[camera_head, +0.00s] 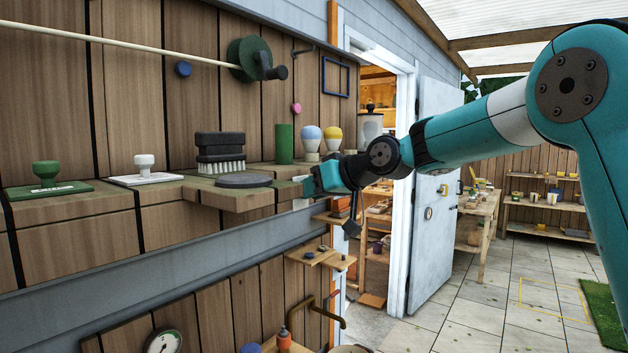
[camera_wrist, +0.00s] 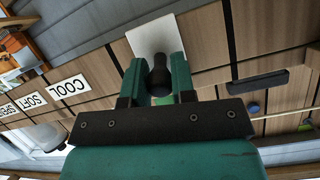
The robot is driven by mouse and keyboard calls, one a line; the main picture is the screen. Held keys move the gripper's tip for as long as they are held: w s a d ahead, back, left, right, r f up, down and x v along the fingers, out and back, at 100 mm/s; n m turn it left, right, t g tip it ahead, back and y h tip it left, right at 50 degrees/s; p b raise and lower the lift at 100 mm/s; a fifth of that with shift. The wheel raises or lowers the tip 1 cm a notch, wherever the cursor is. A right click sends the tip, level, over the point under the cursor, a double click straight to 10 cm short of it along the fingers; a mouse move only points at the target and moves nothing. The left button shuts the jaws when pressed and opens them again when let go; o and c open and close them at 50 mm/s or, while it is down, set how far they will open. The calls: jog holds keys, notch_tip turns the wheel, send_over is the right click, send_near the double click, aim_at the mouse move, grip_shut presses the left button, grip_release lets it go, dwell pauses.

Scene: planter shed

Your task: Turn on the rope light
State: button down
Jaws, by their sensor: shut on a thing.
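My gripper (camera_head: 309,185) is at the right end of the wall shelf in the head view. In the wrist view my gripper (camera_wrist: 158,66) has its two teal fingers on either side of a black knob (camera_wrist: 158,80) and is shut on it. The knob stands in front of a white plate (camera_wrist: 150,38) on the wood wall. In the head view my gripper hides the knob. A pale straight rope or rod (camera_head: 130,44) runs along the upper wall to a green reel with a dark crank (camera_head: 256,60); I cannot tell whether it is the rope light or lit.
The wall shelf (camera_head: 70,208) holds stamps, a black brush (camera_head: 220,150), a dark disc (camera_head: 243,181), a green cylinder (camera_head: 284,143) and two bulbs. Signs such as COOL (camera_wrist: 70,88) show in the wrist view. An open door (camera_head: 436,190) and clear paving lie to the right.

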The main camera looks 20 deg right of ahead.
jog(key=c, duration=1.9)
grip_release()
jog(key=shift+w+r+g+p, duration=0.1)
jog(key=shift+r+g+p, duration=0.05)
jog(key=shift+g+p, duration=0.15)
grip_shut()
jog(key=o, duration=0.9)
grip_release()
jog(key=shift+o, duration=0.2)
jog(key=b+v, duration=0.5)
jog(key=v, duration=1.2)
jog(key=shift+r, duration=0.15)
jog(key=shift+a, duration=0.1)
